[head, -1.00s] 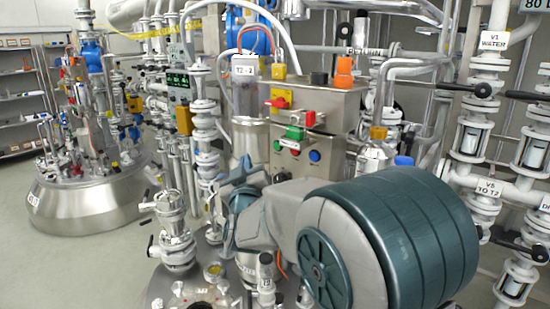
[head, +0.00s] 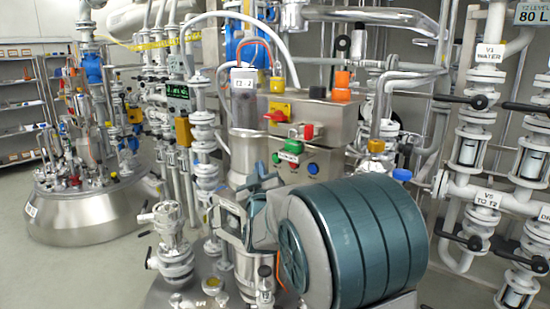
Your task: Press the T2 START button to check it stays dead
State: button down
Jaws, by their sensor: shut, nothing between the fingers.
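The steel T2 control box (head: 325,134) stands in the middle of the head view, with a sloped front panel. A raised green button (head: 281,143) and a red one (head: 308,131) stick out of it, above a small label that is too small to read surely. A blue button (head: 313,168) sits lower right. I cannot tell from lettering which one is START. My gripper (head: 262,179) is just below and left of the panel, shut and empty, partly merged with my arm in view. Contact with a button is not visible.
A red and yellow switch (head: 277,115) is on the box's upper part. An orange cap (head: 342,82) is on top. White pipes and valves (head: 483,110) crowd the right. Open floor (head: 90,270) lies at left.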

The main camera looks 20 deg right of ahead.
aim_at(276, 159)
jog(key=shift+w+d+b, duration=0.35)
jog(key=shift+w+d, duration=0.15)
jog(key=shift+d, duration=0.2)
jog(key=shift+w+d+b, duration=0.3)
jog(key=shift+w+d, duration=0.15)
jog(key=shift+d, duration=0.2)
jog(key=shift+w+d, duration=0.1)
dwell(1.1)
jog(key=shift+w+d+b, duration=0.15)
jog(key=shift+d+b, duration=0.1)
jog(key=shift+b, duration=0.25)
jog(key=shift+w+d+b, duration=0.25)
jog(key=shift+d+b, duration=0.05)
jog(key=shift+b, duration=0.05)
dwell(0.5)
jog(key=shift+s+a, duration=0.1)
jog(key=shift+a, duration=0.05)
jog(key=shift+s+a+b, duration=0.4)
jog(key=shift+a+b, duration=0.05)
jog(key=shift+a, duration=0.05)
